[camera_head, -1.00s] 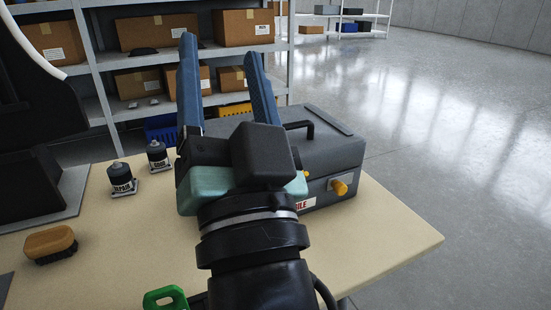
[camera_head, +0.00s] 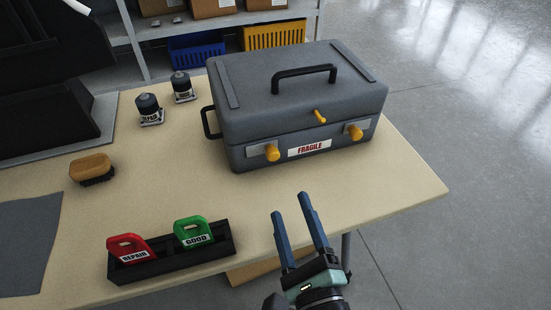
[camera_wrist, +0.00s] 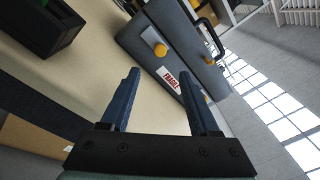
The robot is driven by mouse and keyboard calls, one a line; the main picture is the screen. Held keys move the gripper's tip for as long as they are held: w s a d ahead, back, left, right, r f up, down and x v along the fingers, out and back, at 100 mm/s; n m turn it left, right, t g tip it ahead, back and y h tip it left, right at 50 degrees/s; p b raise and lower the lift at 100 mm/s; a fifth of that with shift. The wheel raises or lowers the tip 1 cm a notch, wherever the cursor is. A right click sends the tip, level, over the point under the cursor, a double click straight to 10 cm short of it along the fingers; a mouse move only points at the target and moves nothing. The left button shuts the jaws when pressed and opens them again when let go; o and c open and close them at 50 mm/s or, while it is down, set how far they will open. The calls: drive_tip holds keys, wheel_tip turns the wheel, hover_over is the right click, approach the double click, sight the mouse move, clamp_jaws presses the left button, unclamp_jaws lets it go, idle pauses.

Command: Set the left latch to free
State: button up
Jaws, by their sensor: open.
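A grey case (camera_head: 300,100) with a black top handle and a FRAGILE label stands closed on the table. The left latch (camera_head: 272,152) is a yellow knob on the case's front, left of the label. The right latch (camera_head: 355,132) is a like knob on the right. A small yellow lever (camera_head: 320,117) sits between them, higher up. My gripper (camera_head: 291,218) is open and empty, in front of the case and apart from it, by the table's front edge. In the wrist view, the left latch (camera_wrist: 160,50) shows beyond the fingers (camera_wrist: 160,95).
A black holder (camera_head: 172,264) with a red REPAIR tag (camera_head: 128,247) and a green GOOD tag (camera_head: 193,232) lies left of my gripper. The table (camera_head: 190,190) is clear before the case.

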sight(274, 158)
drive_tip(key=x, duration=1.1)
drive_tip(key=shift+w+a, duration=0.2)
drive_tip(key=shift+w, duration=0.05)
clamp_jaws()
idle(1.0)
